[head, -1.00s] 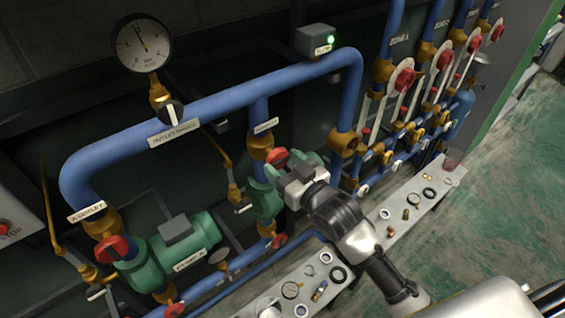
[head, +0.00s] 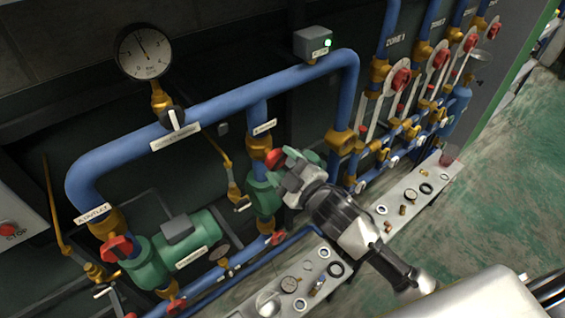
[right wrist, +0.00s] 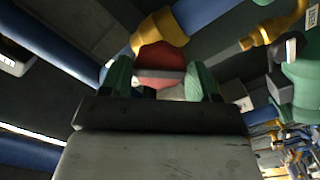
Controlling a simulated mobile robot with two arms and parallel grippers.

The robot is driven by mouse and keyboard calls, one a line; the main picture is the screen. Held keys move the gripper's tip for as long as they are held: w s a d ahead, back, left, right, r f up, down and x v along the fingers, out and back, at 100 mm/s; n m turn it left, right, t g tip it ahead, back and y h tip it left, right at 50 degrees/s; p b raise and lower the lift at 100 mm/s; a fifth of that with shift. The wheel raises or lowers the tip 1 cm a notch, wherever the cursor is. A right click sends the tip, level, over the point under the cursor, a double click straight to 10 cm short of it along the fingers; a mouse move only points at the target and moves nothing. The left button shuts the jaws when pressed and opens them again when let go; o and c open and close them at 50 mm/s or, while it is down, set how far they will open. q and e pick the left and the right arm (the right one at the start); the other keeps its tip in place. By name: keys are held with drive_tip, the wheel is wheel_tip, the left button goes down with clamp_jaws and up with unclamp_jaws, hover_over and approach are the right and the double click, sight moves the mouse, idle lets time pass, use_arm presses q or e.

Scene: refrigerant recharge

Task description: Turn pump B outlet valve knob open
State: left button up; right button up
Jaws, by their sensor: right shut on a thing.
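The red pump B outlet valve knob (head: 275,157) sits on a brass valve body (head: 260,146) on the vertical blue pipe below the main pipe. My right gripper (head: 284,158) is at this knob, its arm coming from the lower right. In the right wrist view the red knob (right wrist: 160,64) lies between the two green fingers (right wrist: 160,82), with the brass body behind it. The gripper is shut on the knob and hides part of it in the head view. My left gripper is not in view.
A pressure gauge (head: 143,47) stands above the blue main pipe (head: 215,108). Pump A's green motor (head: 190,238) and red outlet knob (head: 116,249) are at lower left. A bench (head: 395,224) with small fittings runs below my right arm.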

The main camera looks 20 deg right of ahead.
drive_tip(key=shift+r, duration=0.1)
drive_tip(key=shift+r+n+p, duration=0.15)
drive_tip(key=shift+n+p, duration=0.2)
drive_tip(key=shift+n, duration=1.95)
drive_tip(key=shift+n+p, duration=0.3)
drive_tip(key=shift+n, duration=0.2)
drive_tip(key=n, duration=0.3)
drive_tip(key=shift+p, duration=0.3)
drive_tip(key=o, duration=0.9)
drive_tip(key=shift+s+d, duration=0.1)
